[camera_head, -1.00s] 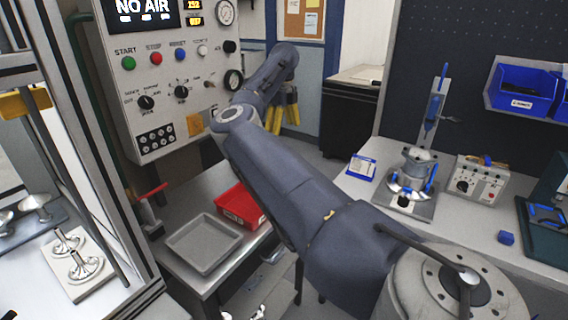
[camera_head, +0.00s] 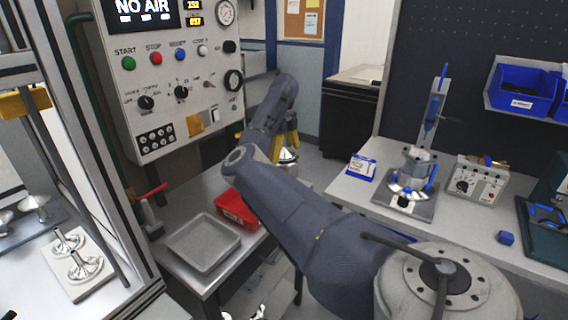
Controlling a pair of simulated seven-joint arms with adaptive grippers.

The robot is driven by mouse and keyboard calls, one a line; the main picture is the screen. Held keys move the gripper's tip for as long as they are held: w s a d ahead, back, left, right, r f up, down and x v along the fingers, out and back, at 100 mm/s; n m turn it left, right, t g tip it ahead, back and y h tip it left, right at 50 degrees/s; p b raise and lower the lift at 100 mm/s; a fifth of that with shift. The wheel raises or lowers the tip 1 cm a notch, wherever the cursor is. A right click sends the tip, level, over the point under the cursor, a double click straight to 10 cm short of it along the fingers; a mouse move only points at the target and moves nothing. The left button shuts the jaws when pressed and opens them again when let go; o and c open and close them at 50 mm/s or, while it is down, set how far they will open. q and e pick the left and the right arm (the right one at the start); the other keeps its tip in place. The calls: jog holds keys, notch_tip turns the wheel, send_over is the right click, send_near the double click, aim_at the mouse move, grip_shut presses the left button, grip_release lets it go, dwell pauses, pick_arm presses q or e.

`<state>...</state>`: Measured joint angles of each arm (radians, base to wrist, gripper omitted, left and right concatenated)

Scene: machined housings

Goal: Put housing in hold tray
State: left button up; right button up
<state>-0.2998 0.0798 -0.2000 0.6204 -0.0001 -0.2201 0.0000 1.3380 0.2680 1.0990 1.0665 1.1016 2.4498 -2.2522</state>
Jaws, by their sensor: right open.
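My right arm reaches in from the lower right, bends at the elbow above the bench and rises to the wrist. My right gripper (camera_head: 286,146), with yellow fingers pointing down, is partly hidden behind the forearm. It is open. A shiny silver part, which looks like a housing (camera_head: 288,155), shows just under its fingers; I cannot tell whether they touch. A grey tray (camera_head: 203,243) lies empty on the metal bench. A red tray (camera_head: 237,208) stands behind it, partly covered by my arm. Which is the hold tray is not legible. My left gripper does not show.
A control panel (camera_head: 165,75) rises behind the bench.

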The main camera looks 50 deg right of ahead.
jog(key=shift+f, duration=0.35)
jog(key=shift+c, duration=0.4)
jog(key=c, duration=1.5)
jog(key=shift+r, duration=0.1)
jog(key=shift+c, duration=0.9)
